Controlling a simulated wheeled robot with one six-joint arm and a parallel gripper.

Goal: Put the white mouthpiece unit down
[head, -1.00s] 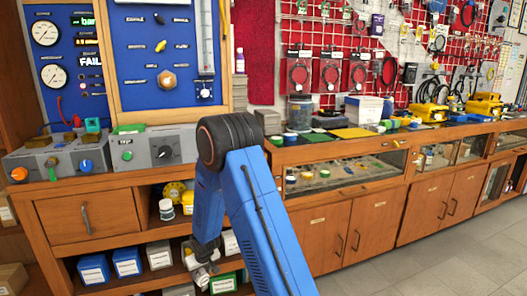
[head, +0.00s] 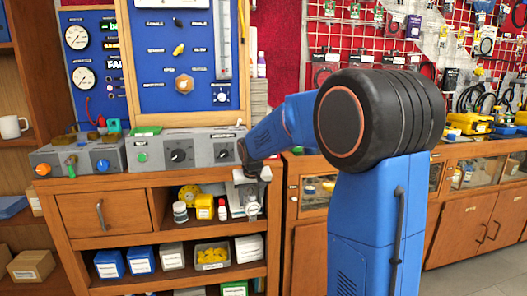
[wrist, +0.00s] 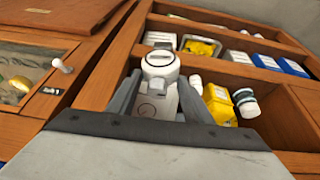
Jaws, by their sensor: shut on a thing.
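The white mouthpiece unit (wrist: 162,88) is a rounded white body with a ring-like top, seen between my fingers in the wrist view. In the head view the unit (head: 251,206) is at the right end of the open upper shelf (head: 150,233). My gripper (wrist: 160,82) is shut on it, with one grey finger on each side. In the head view my gripper (head: 250,176) is just below the bench top. I cannot tell whether the unit touches the shelf board.
A yellow bottle (head: 204,207) and a white jar (head: 180,211) stand left of the unit on the shelf. Labelled boxes (head: 141,260) and a bin of yellow parts (head: 211,257) fill the shelf below. Grey test units (head: 180,150) stand on the bench top.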

